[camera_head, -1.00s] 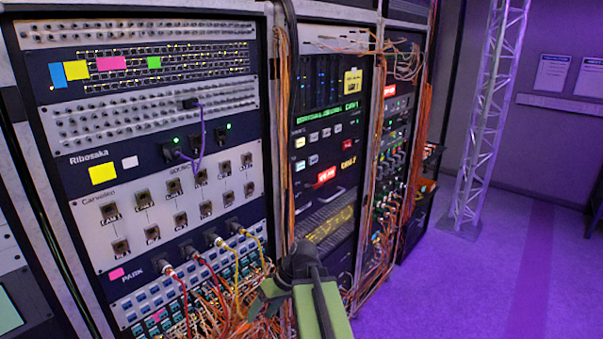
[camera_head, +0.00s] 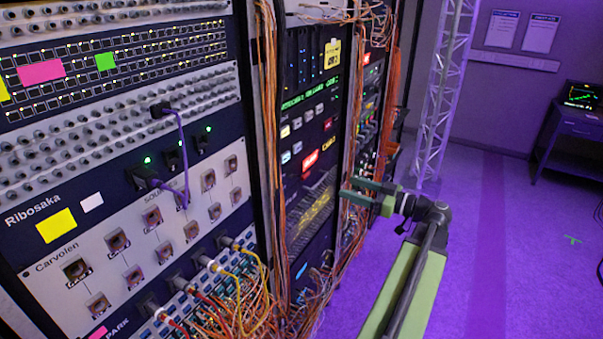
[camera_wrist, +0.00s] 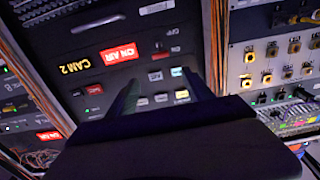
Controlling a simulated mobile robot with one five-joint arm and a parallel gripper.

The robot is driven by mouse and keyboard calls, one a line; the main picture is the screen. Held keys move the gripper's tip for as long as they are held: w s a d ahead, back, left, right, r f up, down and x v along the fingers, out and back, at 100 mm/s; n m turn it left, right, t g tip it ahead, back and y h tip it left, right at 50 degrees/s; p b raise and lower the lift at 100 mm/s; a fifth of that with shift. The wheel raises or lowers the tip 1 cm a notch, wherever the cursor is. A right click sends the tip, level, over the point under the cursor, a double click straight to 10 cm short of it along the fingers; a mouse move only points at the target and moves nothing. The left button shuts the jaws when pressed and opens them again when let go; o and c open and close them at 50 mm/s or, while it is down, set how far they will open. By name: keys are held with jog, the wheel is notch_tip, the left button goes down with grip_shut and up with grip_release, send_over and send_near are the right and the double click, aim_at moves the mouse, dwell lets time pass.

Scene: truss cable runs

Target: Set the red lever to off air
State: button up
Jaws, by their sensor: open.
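My gripper (camera_head: 350,190) is open and empty, reaching left towards the middle rack (camera_head: 318,188) from the right. In the wrist view its two dark fingers (camera_wrist: 160,80) point at a dark panel with lit buttons, apart from each other. A lit red ON AIR sign (camera_head: 311,161) is on that rack, and it also shows in the wrist view (camera_wrist: 118,53). A small red patch (camera_head: 328,124) sits above it in the head view.
Orange cable bundles (camera_head: 269,130) run down between the racks. The left rack (camera_head: 60,248) has a patch panel and several plugged cables. A truss column (camera_head: 443,90) stands behind.

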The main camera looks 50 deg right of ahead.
aim_at(307, 175)
jog(key=x, duration=1.6)
jog(key=shift+a+f, duration=0.1)
jog(key=shift+a, duration=0.15)
jog(key=shift+c, duration=0.4)
grip_shut()
